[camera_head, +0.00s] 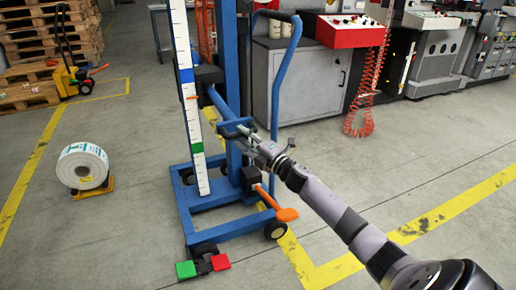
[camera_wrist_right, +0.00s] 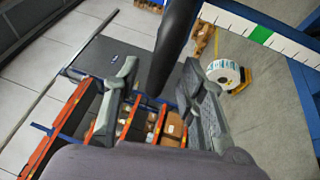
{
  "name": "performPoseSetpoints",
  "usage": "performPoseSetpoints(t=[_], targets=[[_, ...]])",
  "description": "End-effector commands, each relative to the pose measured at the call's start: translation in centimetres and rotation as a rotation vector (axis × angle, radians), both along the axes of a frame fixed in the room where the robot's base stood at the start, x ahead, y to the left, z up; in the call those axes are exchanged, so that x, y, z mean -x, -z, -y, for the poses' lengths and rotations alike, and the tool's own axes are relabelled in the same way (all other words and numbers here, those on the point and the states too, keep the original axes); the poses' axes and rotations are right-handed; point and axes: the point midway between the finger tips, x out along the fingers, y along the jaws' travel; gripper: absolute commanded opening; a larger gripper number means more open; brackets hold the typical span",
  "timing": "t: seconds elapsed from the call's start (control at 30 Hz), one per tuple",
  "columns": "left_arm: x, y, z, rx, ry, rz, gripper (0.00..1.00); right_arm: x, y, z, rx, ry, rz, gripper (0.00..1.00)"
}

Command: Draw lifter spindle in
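The blue lifter (camera_head: 222,232) stands upright in the middle of the head view, with a white scale on its mast. Its spindle (camera_head: 220,105) looks like a bar slanting from the black carriage (camera_head: 208,75) towards my right gripper (camera_head: 243,136). In the right wrist view the spindle (camera_wrist_right: 174,45) is a dark bar passing between the spread fingers of my right gripper (camera_wrist_right: 158,85). The fingers are open, with gaps visible beside the bar. Whether either finger touches it, I cannot tell. My left gripper is in neither view.
A label roll (camera_head: 83,166) sits on a small yellow stand at left. Wooden pallets (camera_head: 30,95) and a yellow pallet truck (camera_head: 70,78) are behind it. A grey cabinet (camera_head: 300,85) stands behind the lifter. An orange pedal or lever (camera_head: 284,213) sticks out at the lifter's right.

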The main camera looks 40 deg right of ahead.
Motion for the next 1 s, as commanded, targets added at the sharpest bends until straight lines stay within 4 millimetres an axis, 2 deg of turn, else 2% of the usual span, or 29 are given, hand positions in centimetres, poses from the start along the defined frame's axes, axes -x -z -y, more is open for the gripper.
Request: performPoseSetpoints(t=[0.3, 0.5, 0.7, 1.0], targets=[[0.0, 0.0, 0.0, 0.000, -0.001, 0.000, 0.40, 6.2, 1.2, 1.0, 0.002, -0.001, -0.004, 0.38], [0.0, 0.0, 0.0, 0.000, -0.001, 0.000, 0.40, 9.0, 1.6, 1.5, -0.001, 0.000, -0.002, 0.38], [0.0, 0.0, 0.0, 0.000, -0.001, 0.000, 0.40, 10.1, 1.7, 1.7, -0.001, 0.000, 0.000, 0.38], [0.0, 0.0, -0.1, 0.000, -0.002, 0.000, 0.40, 10.2, 1.7, 1.7, 0.000, 0.000, 0.000, 0.38]])
